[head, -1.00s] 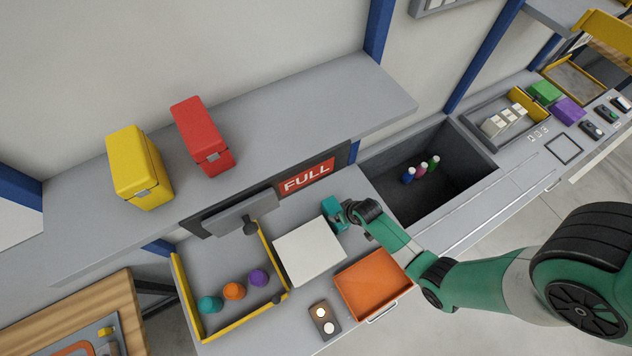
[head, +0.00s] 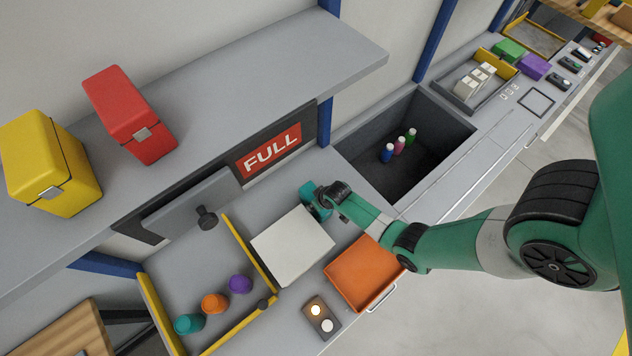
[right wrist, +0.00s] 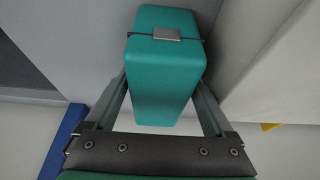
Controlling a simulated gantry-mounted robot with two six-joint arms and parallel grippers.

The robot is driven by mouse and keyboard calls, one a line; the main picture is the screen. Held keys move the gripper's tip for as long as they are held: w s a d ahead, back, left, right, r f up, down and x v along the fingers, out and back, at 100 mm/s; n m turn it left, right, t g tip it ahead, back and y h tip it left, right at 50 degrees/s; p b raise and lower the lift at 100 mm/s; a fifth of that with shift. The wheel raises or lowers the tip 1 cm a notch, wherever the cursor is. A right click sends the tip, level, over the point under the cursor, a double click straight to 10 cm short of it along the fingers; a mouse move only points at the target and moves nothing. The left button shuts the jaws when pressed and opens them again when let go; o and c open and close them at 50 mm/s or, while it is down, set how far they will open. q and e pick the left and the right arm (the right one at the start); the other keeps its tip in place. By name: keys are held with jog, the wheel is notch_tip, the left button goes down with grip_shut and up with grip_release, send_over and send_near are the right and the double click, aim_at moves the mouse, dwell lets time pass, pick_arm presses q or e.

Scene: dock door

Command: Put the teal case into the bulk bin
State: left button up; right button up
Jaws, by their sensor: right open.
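The teal case (head: 310,197) stands on the counter beside a white block, partly hidden by my right gripper (head: 322,203) in the head view. In the right wrist view the teal case (right wrist: 163,70), with a dark band and a grey clasp, sits between the two fingers of my right gripper (right wrist: 162,88). The fingers are open, one on each side of the case. The bulk bin (head: 352,150) appears to be the deep dark-grey well to the right of the case. My left gripper is out of view.
The white block (head: 292,246) and an orange tray (head: 365,272) are close to the case. Several bottles (head: 399,146) stand in the dark well. A red FULL sign (head: 268,150) is behind. Red (head: 130,115) and yellow (head: 50,165) cases stand on the upper shelf.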

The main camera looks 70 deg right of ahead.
jog(key=shift+w+d+f, duration=0.15)
jog(key=shift+w+f, duration=0.05)
jog(key=shift+f, duration=0.4)
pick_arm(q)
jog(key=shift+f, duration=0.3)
pick_arm(e)
jog(key=shift+r, duration=0.15)
grip_shut()
jog(key=shift+r+p, duration=0.5)
jog(key=shift+r, duration=0.05)
notch_tip(320, 180, up, 3)
jog(key=shift+f+p, duration=0.2)
jog(key=shift+p, duration=0.9)
jog(key=s+r+p, duration=0.1)
jog(key=r+p, duration=0.1)
jog(key=s+r+p, duration=0.3)
jog(key=p, duration=0.1)
jog(key=shift+s+d+r, duration=0.15)
jog(key=shift+d+r, duration=0.15)
jog(key=shift+r, duration=0.1)
pick_arm(q)
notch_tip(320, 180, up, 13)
jog(key=p, duration=0.4)
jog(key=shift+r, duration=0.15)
pick_arm(e)
jog(key=s+d+r, duration=0.1)
jog(key=s+r, duration=0.2)
jog(key=s, duration=0.6)
jog(key=shift+s+r, duration=0.3)
